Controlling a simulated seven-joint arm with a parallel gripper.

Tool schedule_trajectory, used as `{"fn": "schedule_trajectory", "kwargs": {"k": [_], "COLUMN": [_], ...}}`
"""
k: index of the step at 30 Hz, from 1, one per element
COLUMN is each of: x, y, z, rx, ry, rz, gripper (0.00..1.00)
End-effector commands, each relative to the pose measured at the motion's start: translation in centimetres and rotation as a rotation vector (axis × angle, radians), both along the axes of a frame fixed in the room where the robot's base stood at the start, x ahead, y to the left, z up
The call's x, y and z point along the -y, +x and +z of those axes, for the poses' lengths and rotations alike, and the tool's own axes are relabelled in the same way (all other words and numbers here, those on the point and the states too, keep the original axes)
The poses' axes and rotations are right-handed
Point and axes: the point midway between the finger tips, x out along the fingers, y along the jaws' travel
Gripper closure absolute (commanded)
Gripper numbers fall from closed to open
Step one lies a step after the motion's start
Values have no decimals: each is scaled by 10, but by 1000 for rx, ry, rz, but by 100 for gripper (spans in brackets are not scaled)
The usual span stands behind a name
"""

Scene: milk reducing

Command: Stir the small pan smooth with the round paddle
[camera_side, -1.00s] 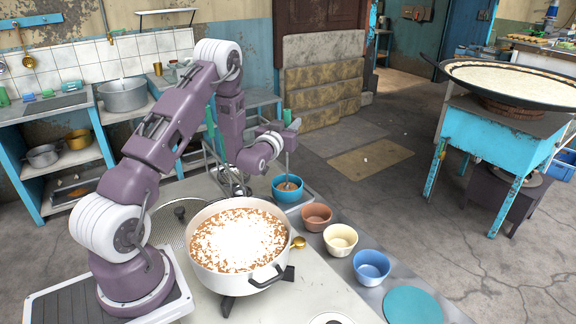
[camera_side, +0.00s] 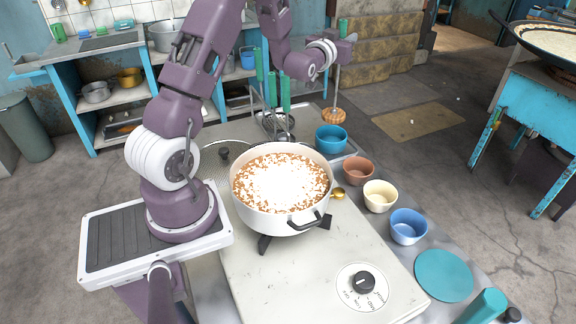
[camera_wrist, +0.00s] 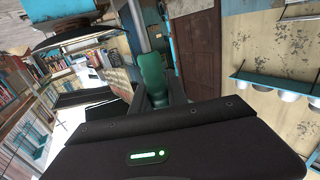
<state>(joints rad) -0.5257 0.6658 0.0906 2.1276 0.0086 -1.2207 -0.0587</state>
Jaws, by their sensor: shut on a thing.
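The round paddle (camera_side: 334,116) has a brown ridged head on a thin metal shaft. My gripper (camera_side: 340,46) is shut on its green handle (camera_side: 343,28), which also shows in the wrist view (camera_wrist: 153,78). The paddle hangs roughly upright, its head just above the teal bowl (camera_side: 331,140) and apart from the pan. The white pan (camera_side: 300,220) stands on the burner, in front of and left of the paddle. Its contents (camera_side: 282,182) are white in the middle with brown patches around the edge. The inside of the teal bowl is mostly hidden.
Several green-handled tools (camera_side: 270,92) stand behind the pan. A brown bowl (camera_side: 358,170), a cream bowl (camera_side: 380,195) and a blue bowl (camera_side: 408,227) line its right side. A teal disc (camera_side: 444,275) lies at front right. The stove's front, by the knob (camera_side: 363,282), is clear.

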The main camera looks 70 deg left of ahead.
Motion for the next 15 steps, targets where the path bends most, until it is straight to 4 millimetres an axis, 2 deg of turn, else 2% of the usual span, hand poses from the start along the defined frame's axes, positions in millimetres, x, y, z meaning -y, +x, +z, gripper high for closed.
{"fn": "schedule_trajectory", "kwargs": {"k": [12,15], "x": [0,6], "y": [0,1], "z": [0,-1], "rx": [2,1], "ry": [1,2], "rz": [0,-12], "gripper": [100,100]}}
